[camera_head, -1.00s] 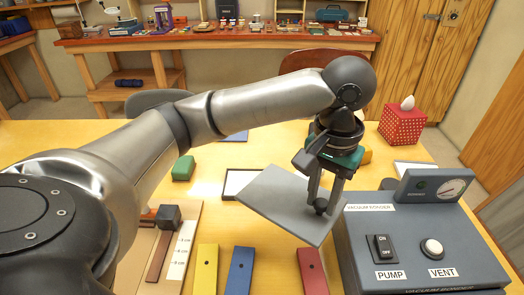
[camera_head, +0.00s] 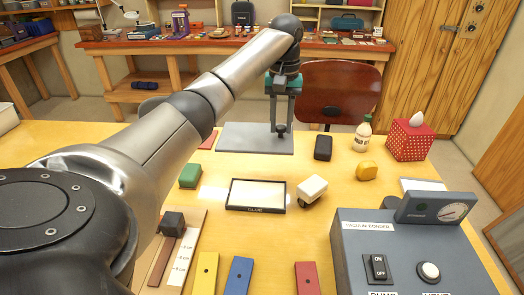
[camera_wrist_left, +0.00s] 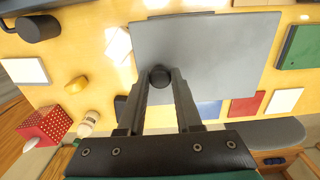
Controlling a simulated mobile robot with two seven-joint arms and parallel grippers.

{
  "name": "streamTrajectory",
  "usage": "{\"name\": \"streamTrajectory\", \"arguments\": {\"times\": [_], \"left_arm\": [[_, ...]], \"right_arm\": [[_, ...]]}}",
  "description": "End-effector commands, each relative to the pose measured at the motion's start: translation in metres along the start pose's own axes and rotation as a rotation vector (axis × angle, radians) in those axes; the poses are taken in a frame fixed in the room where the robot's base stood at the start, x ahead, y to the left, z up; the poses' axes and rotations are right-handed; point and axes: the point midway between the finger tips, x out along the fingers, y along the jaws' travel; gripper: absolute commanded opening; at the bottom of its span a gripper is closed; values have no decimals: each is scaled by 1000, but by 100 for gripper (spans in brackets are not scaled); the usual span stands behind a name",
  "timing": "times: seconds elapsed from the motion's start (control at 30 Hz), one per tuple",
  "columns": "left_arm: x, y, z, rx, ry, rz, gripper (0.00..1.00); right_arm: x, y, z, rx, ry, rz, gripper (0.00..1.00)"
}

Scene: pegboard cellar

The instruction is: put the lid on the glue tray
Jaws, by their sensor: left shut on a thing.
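The glue tray (camera_head: 256,195) lies open on the yellow table, a shallow rectangle with a dark rim, a pale inside and the word GLUE on its front edge. The lid (camera_head: 240,137) is a flat grey plate with a dark knob, beyond the tray near the table's far edge. My left gripper (camera_head: 279,130) is shut on the knob and holds the lid roughly level. Whether the lid touches the table is unclear. In the left wrist view the lid (camera_wrist_left: 215,55) fills the middle, with the knob between the fingertips (camera_wrist_left: 160,77). My right gripper is out of view.
A white block-like object (camera_head: 312,188) stands right beside the tray. A green block (camera_head: 190,175) is to its left. A black object (camera_head: 323,147), a yellow lump (camera_head: 367,171), a bottle (camera_head: 362,135) and a tissue box (camera_head: 410,138) stand to the right. The vacuum bonder (camera_head: 400,240) fills the front right.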

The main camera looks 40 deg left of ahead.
Motion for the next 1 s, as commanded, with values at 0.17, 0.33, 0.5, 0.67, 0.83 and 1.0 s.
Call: {"name": "streamTrajectory", "arguments": {"times": [0.17,0.33,0.5,0.67,0.83,1.0], "left_arm": [[43,-2,0,-3,-4,-5,0],[90,-2,1,-3,-3,-5,0],[131,-1,1,-2,-3,-3,0],[150,0,0,-3,-1,-1,0],[161,-1,1,-3,-2,-2,0],[187,0,1,-2,-3,-2,0]], "right_arm": [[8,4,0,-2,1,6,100],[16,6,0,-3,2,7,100],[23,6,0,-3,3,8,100],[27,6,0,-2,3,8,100],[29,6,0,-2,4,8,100],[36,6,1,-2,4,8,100]]}}
